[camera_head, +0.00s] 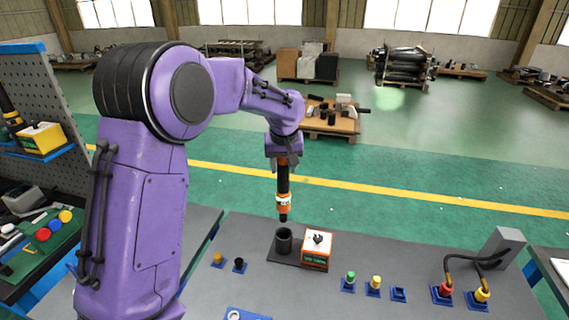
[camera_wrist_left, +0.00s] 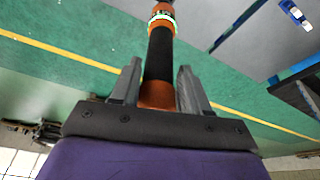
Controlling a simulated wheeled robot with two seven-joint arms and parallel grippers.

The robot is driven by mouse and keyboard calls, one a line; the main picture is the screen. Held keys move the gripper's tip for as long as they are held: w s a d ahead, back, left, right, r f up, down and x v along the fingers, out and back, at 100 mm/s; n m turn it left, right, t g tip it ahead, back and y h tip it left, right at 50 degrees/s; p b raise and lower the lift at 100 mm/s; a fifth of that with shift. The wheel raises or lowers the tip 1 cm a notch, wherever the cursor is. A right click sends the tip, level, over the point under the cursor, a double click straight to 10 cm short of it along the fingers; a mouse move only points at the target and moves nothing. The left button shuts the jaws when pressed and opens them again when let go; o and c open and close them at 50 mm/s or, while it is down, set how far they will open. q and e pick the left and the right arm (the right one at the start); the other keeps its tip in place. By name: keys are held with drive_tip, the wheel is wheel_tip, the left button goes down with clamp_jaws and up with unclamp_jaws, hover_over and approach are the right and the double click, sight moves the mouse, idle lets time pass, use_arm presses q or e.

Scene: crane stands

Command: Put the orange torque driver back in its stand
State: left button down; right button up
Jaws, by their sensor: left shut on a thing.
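The orange torque driver (camera_head: 283,199) has a black grip with orange bands and hangs upright, tip down. My left gripper (camera_head: 283,160) is shut on its orange upper end. In the left wrist view the driver (camera_wrist_left: 160,60) runs out between the two grey fingers of the gripper (camera_wrist_left: 153,85). The stand, a dark open cup (camera_head: 284,240) on a flat base, is on the grey table. The driver's tip is above the cup and apart from it. An orange and white box (camera_head: 316,250) is beside the cup. My right gripper is not in view.
On the table (camera_head: 380,257) are small blue holders with yellow, black and green plugs, a grey bracket (camera_head: 500,246) with black cables at right, and a blue piece (camera_head: 245,314) at the front. A pegboard (camera_head: 60,120) stands at left.

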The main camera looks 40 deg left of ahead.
sight(284, 181)
use_arm(q)
drive_tip(key=x, duration=0.2)
drive_tip(key=b+x, duration=0.1)
drive_tip(key=shift+s+d, duration=0.15)
drive_tip(key=shift+d, duration=0.15)
drive_tip(key=shift+f, duration=1.25)
drive_tip(key=shift+r, duration=0.1)
drive_tip(key=shift+s+m, duration=0.1)
drive_tip(key=shift+m, duration=0.2)
drive_tip(key=shift+p, duration=0.3)
drive_tip(key=shift+p, duration=0.45)
